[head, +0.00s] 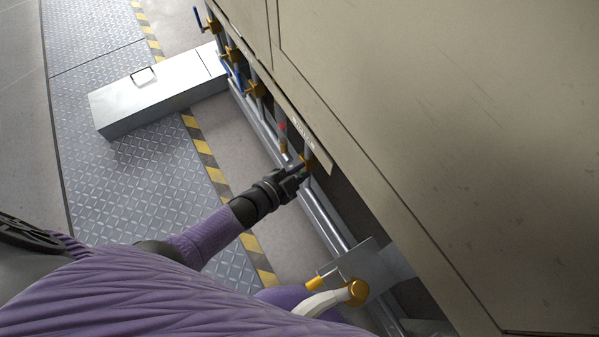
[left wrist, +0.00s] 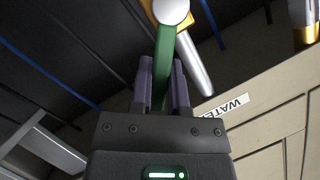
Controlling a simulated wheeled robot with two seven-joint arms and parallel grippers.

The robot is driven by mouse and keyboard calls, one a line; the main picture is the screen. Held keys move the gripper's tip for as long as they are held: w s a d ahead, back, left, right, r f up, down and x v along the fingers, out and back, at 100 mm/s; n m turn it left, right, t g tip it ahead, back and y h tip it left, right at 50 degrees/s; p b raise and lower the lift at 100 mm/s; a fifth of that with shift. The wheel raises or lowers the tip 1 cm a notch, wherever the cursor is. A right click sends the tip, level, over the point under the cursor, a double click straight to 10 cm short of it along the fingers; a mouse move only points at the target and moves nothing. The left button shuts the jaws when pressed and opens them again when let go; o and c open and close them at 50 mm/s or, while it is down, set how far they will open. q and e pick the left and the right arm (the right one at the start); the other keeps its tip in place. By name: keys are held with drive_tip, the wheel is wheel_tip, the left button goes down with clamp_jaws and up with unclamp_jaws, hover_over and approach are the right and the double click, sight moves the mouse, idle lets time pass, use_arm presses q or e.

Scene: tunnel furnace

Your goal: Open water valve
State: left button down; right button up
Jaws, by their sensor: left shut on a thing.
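The water valve has a green lever handle (left wrist: 165,48) and a brass body (head: 308,161) on the pipe under the furnace panel. In the left wrist view the green handle runs between the two fingers of my left gripper (left wrist: 161,78), up to a round silver cap (left wrist: 171,10). My left gripper also shows in the head view (head: 298,174), reaching under the panel edge and shut on the handle, where the fingers hide most of it. A white label reading WATER (left wrist: 224,107) is on the panel beside it. My right gripper is not in view.
Several brass valves with blue handles (head: 238,78) line the panel edge further up, and a red handle (head: 282,126) is nearer. A grey metal box (head: 150,98) lies on the floor. A white curved pipe with a brass end (head: 356,292) is low down. The furnace wall (head: 440,120) fills the right.

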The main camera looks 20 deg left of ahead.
sight(305, 155)
use_arm(q)
drive_tip(key=shift+w+a+r+n+g+h, duration=0.3)
drive_tip(key=shift+a+r+n+g+h, duration=0.1)
drive_tip(key=shift+n, duration=0.2)
drive_tip(key=shift+w+a+n+p, duration=0.2)
drive_tip(key=shift+a+n+p, duration=0.1)
drive_tip(key=shift+n, duration=0.3)
drive_tip(key=shift+w+a+r+n+g+h, duration=0.1)
drive_tip(key=shift+w+a+n+g+h, duration=0.3)
drive_tip(key=shift+n+g+h, duration=0.4)
drive_tip(key=shift+w+a+n+b, duration=0.15)
drive_tip(key=shift+a+n+b, duration=0.15)
drive_tip(key=shift+n+b, duration=0.25)
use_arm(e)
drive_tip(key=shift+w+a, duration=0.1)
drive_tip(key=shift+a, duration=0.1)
use_arm(q)
drive_tip(key=shift+r, duration=0.1)
drive_tip(key=c, duration=0.7)
unclamp_jaws()
drive_tip(key=shift+c, duration=0.2)
drive_tip(key=shift+o, duration=0.7)
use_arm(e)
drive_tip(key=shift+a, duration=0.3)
